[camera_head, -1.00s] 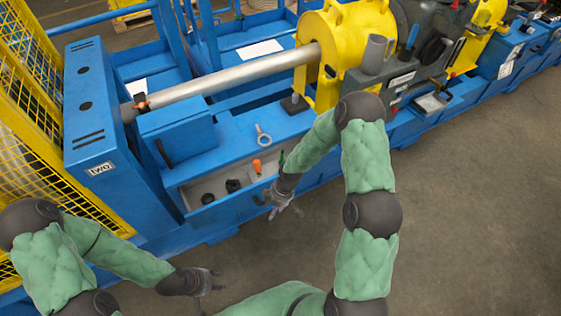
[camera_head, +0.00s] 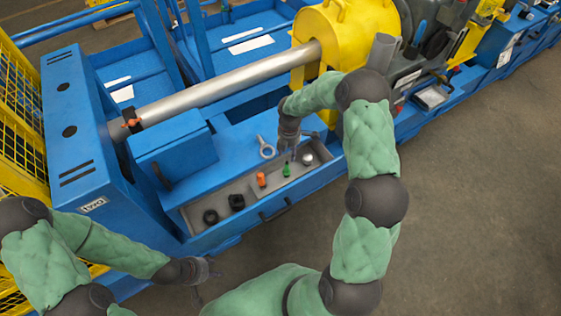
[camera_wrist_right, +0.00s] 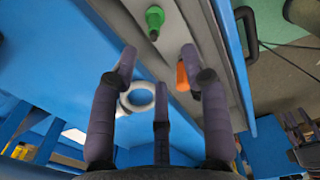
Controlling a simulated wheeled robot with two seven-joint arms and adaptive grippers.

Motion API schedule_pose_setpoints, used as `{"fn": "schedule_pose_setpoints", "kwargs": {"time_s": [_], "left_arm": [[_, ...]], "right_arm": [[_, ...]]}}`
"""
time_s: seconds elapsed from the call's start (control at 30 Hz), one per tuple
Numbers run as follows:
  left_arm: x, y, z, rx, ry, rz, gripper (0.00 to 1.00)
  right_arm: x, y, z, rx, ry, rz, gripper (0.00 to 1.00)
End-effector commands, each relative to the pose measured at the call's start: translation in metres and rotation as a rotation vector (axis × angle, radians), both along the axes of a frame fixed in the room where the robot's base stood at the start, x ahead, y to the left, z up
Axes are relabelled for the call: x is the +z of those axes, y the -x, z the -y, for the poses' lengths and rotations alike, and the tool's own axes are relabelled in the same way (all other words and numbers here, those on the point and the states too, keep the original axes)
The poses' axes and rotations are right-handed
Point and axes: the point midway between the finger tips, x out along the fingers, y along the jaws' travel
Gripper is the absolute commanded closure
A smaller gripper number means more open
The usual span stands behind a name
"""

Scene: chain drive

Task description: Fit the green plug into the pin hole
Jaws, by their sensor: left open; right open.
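The green plug (camera_head: 286,170) stands in the grey drawer tray (camera_head: 223,196) at the front of the blue machine. It also shows at the top of the right wrist view (camera_wrist_right: 154,18), beyond the fingertips. My right gripper (camera_head: 291,155) is open just above and behind the plug, apart from it. Its spread fingers show in the right wrist view (camera_wrist_right: 158,58) with nothing between them. My left gripper (camera_head: 206,283) is open and empty in front of the machine, away from the tray. I cannot make out the pin hole.
In the tray are an orange plug (camera_head: 262,179), dark parts (camera_head: 237,202) and a round silvery part (camera_head: 307,159). A ring-ended bolt (camera_head: 266,148) lies on the blue ledge behind it. A long metal shaft (camera_head: 220,83) runs above. The floor (camera_head: 460,200) at right is clear.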

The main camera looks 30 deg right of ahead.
Motion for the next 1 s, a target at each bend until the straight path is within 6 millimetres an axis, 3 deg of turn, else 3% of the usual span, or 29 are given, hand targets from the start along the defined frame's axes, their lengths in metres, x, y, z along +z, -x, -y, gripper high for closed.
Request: {"fn": "schedule_pose_setpoints", "kwargs": {"time_s": [0.17,0.43,0.73,1.0], "left_arm": [[-0.003,0.001,0.000,-0.001,0.000,-0.002,0.58],[-0.017,0.001,0.000,-0.001,0.000,-0.002,0.58],[-0.025,0.001,0.000,0.000,0.000,-0.001,0.58],[-0.046,0.001,0.000,0.000,0.000,-0.001,0.58]], "right_arm": [[-0.006,0.000,0.002,0.007,0.003,-0.003,0.54],[-0.045,0.000,0.001,0.005,0.002,-0.004,0.54],[-0.066,-0.001,0.001,0.006,0.003,-0.001,0.54],[-0.103,-0.002,0.001,0.005,0.002,-0.003,0.54]]}}
